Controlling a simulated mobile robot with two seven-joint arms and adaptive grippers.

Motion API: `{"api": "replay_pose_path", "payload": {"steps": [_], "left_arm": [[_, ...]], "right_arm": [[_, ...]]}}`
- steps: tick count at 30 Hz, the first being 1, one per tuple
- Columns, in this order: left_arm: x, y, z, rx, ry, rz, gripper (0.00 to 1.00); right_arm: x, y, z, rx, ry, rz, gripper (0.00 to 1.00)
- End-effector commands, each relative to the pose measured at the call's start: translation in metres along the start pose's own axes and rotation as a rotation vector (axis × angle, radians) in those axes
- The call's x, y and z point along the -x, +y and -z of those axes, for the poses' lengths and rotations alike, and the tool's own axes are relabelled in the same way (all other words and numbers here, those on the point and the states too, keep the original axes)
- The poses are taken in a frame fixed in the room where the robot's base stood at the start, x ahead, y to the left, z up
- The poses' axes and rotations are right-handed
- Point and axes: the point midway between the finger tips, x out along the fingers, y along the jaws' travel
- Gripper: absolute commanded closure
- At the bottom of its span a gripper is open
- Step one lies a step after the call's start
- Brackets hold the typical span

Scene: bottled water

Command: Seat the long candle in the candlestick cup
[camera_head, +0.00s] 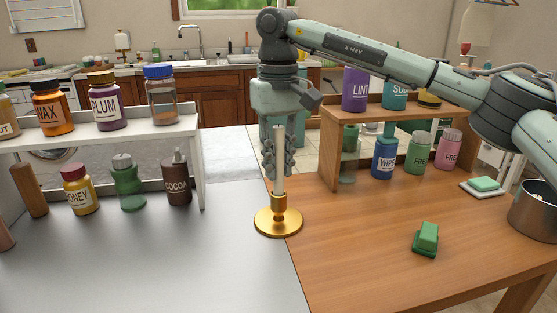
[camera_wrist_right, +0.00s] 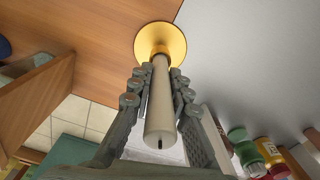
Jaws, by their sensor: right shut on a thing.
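The long cream candle (camera_head: 280,165) stands upright over the gold candlestick (camera_head: 278,222), with its lower end at the cup. In the right wrist view the candle (camera_wrist_right: 160,105) runs from its wick end near the camera to the gold candlestick (camera_wrist_right: 160,38), in line with the cup. Whether its base is fully down inside the cup is hidden. My right gripper (camera_head: 277,160) is around the candle's middle, shut on it; its fingers (camera_wrist_right: 160,85) lie on both sides of the candle. My left gripper is not in view.
The candlestick stands where the grey tabletop (camera_head: 200,265) meets the wooden tabletop (camera_head: 370,260). A white shelf (camera_head: 195,150) with jars is at left, a wooden shelf (camera_head: 328,150) with bottles at right. A green sponge (camera_head: 427,238) and a metal pot (camera_head: 533,212) are at right.

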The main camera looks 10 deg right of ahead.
Motion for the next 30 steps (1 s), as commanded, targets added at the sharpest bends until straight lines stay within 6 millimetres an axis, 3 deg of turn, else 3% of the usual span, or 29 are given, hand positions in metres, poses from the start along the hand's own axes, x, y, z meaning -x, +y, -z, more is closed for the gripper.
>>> {"api": "replay_pose_path", "payload": {"steps": [14,15,20,30], "left_arm": [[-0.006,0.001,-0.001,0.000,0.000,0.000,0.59],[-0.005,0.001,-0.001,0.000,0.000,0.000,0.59],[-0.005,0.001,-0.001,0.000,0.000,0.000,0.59],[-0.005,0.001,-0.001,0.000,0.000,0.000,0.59]], "right_arm": [[-0.012,0.000,0.000,0.000,0.001,0.001,1.00],[-0.012,0.000,0.000,0.000,0.001,0.001,0.80],[-0.012,0.000,0.000,0.000,0.001,0.001,0.60],[-0.010,0.000,0.000,0.000,0.001,0.000,0.58]]}}
